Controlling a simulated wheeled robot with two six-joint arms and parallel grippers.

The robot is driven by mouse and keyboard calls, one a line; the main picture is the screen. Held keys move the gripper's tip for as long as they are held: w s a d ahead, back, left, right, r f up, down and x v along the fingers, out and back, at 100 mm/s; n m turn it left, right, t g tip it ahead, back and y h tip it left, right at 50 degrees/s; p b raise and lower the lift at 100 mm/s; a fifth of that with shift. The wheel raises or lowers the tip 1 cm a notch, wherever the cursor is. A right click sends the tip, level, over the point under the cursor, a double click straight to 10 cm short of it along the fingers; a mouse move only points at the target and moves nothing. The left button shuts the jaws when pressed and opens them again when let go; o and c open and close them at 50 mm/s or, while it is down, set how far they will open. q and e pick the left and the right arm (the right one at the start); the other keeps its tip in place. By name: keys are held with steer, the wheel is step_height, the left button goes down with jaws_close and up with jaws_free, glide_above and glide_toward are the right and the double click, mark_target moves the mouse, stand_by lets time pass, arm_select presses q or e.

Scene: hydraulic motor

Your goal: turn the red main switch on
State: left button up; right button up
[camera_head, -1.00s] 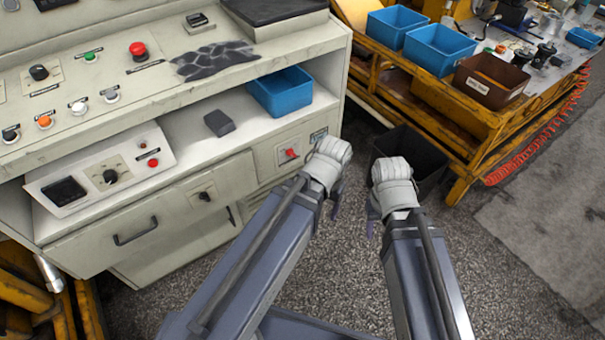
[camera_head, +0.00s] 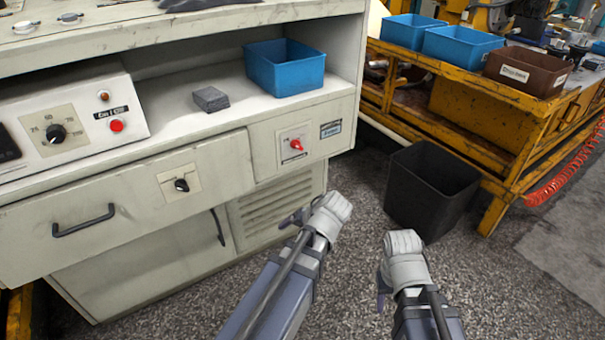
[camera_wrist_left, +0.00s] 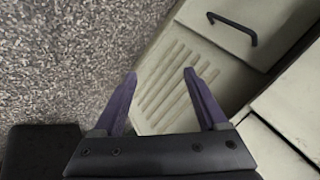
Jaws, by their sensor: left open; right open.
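The red main switch (camera_head: 296,144) is a small red knob on a light square plate, on the right end of the cream cabinet's front (camera_head: 262,165). In the head view my left gripper (camera_head: 292,216) is below the switch and apart from it, near the vented panel. In the left wrist view its two purple fingers (camera_wrist_left: 160,88) are spread and empty, with the vent slots and the floor beyond them. The switch does not show in that view. My right gripper (camera_head: 380,292) is further right, over the floor, open, with its fingers mostly hidden behind the wrist.
A black bin (camera_head: 428,190) stands on the floor right of the cabinet. A yellow workbench (camera_head: 480,135) with blue bins (camera_head: 462,44) is behind it. A blue bin (camera_head: 285,68) and a grey block (camera_head: 211,99) are on the cabinet shelf. A black knob (camera_head: 181,185) is left of the switch.

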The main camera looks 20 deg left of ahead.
arm_select(q)
steer(key=w+d+r+t+y, duration=0.1)
steer(key=w+r+t+y, duration=0.3)
steer(key=r, duration=0.4)
steer(key=w+d+r+t+y, duration=0.2)
steer(key=w+r+t+y, duration=0.1)
steer(key=w+r, duration=0.3)
step_height(320, 180, up, 3)
steer(key=shift+f+t+y, duration=0.1)
steer(key=shift+t+y, duration=0.3)
steer(key=shift+t, duration=0.2)
steer(key=shift+w, duration=0.1)
